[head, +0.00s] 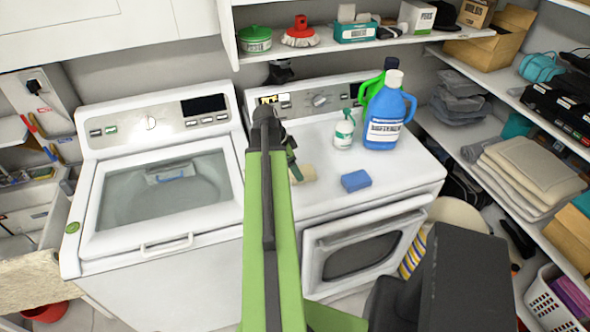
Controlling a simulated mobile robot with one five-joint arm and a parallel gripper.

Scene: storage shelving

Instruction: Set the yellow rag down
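My green arm reaches forward over the right-hand machine, and my gripper (293,169) is at its far end, mostly hidden behind the arm. A small pale yellow-beige thing (304,174), perhaps the yellow rag, shows just right of the gripper, over the machine's white top (402,178). Whether the gripper holds it, and whether it touches the top, I cannot tell. The finger opening is hidden. A blue sponge (356,181) lies on the top to the right.
A white spray bottle (344,132), a blue jug (386,117) and a green jug (367,90) stand behind the sponge. A lidded washer (160,244) is on the left. A shelf (330,45) hangs above the back. The machine top's front right is clear.

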